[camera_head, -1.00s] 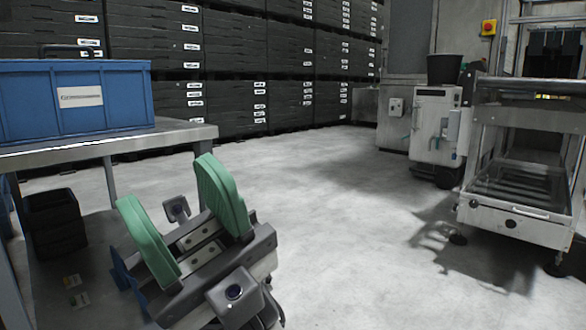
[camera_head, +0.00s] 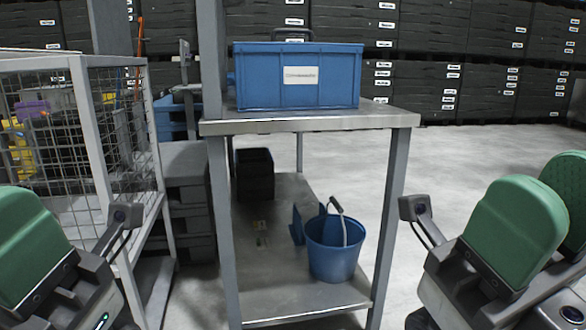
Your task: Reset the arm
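My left gripper (camera_head: 22,240) is at the left edge, with one green finger pad in view. Its other finger is not visible, so its opening cannot be told. My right gripper (camera_head: 543,185) is at the right edge. Its two green pads stand apart, one partly behind the other, and I see nothing between them. Both grippers are raised in the foreground, one on each side of a metal table (camera_head: 330,122).
A blue crate (camera_head: 335,92) with a label sits on the table top. A blue bucket (camera_head: 335,250) and a black bin (camera_head: 254,176) are on its lower shelf. A wire cage (camera_head: 85,150) stands left. Dark stacked crates (camera_head: 450,40) line the back. Floor right of the table is clear.

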